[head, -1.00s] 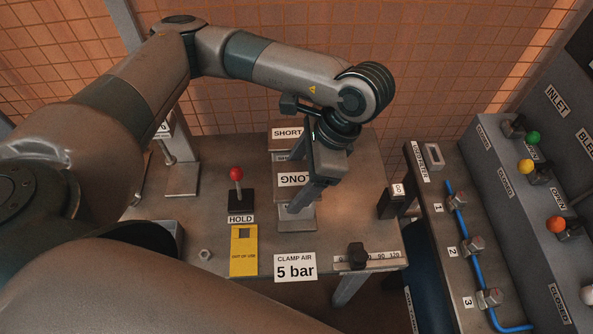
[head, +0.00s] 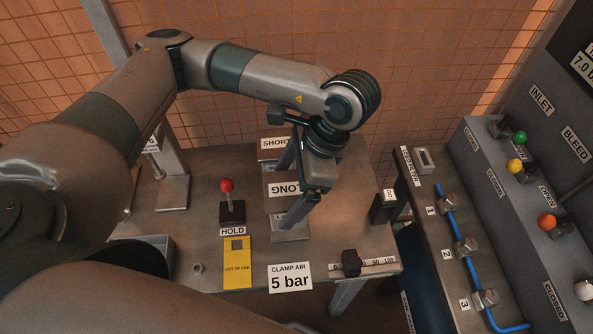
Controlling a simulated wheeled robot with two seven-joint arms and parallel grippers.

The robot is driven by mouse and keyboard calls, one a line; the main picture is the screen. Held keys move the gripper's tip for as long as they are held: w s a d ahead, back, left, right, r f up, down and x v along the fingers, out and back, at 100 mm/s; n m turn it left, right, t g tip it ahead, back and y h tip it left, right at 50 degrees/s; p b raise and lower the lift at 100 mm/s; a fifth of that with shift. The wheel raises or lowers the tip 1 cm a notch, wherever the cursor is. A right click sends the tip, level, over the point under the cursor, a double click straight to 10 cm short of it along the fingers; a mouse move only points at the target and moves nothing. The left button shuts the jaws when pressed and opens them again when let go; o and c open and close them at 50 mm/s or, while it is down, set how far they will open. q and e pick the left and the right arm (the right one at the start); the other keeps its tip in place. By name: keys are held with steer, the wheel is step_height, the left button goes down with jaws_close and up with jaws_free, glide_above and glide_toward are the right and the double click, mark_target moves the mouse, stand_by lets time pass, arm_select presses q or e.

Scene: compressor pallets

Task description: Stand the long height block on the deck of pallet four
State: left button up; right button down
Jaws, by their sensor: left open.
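The long height block (head: 281,174) is a grey block in the middle of the bench, with an upside-down LONG label facing me. My left gripper (head: 292,184) points down at it from the upper right. Its jaws are open, with one finger behind the label and the other in front, at the right. Whether either finger touches the block is hidden. Another label near the block's foot is partly covered by the front finger. Pallet four cannot be made out in this view. My right gripper is not in view.
A SHORT label (head: 273,143) stands just behind the long block. A red-knobbed HOLD lever (head: 227,186) is left of it. A yellow out-of-use plate (head: 237,265) and a 5 bar sign (head: 290,278) are in front. A valve panel (head: 500,190) is at the right.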

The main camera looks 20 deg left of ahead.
arm_select(q)
steer(key=shift+r, duration=0.2)
steer(key=shift+w+d+r, duration=0.1)
steer(key=b+v, duration=0.2)
steer(key=v, duration=0.2)
steer(key=b+v, duration=0.1)
steer(key=v, duration=0.5)
steer(key=shift+b, duration=0.4)
steer(key=shift+v, duration=0.8)
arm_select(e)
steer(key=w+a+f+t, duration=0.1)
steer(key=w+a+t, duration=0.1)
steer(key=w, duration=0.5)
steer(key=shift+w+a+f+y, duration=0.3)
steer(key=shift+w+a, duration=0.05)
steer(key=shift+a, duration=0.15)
arm_select(q)
steer(key=shift+c, duration=0.6)
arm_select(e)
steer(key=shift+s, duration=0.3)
